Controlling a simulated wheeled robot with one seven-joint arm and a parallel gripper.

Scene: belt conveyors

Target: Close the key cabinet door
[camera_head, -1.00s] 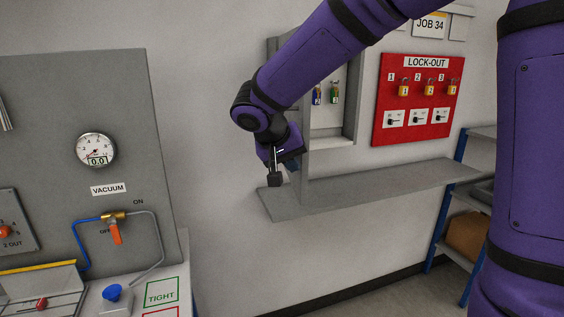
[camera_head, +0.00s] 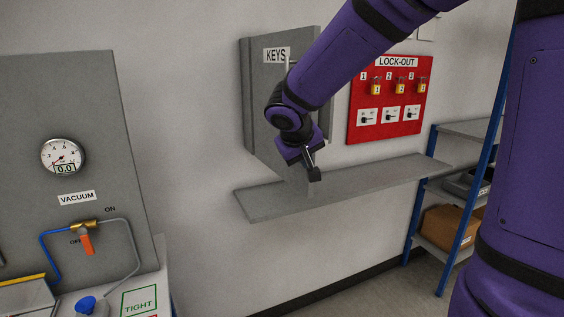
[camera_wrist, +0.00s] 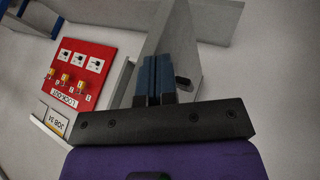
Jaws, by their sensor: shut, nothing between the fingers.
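The grey key cabinet (camera_head: 246,95) hangs on the wall above a shelf. Its door (camera_head: 268,85), labelled KEYS, shows its outer face and appears partly swung out from the left side. My arm hides its right part, so the exact gap cannot be told. My gripper (camera_head: 313,173) is shut and empty near the door's lower right part, above the shelf. In the wrist view, my blue fingers (camera_wrist: 153,62) are together in front of the grey door panel (camera_wrist: 190,45), with a small dark handle-like piece (camera_wrist: 183,83) beside them. Contact cannot be told.
The grey shelf (camera_head: 270,205) runs along the wall under the cabinet. A red lock-out board (camera_head: 390,100) hangs to the right. A blue-posted rack (camera_head: 470,210) with boxes stands further right. A grey vacuum panel (camera_head: 90,130) is at the left.

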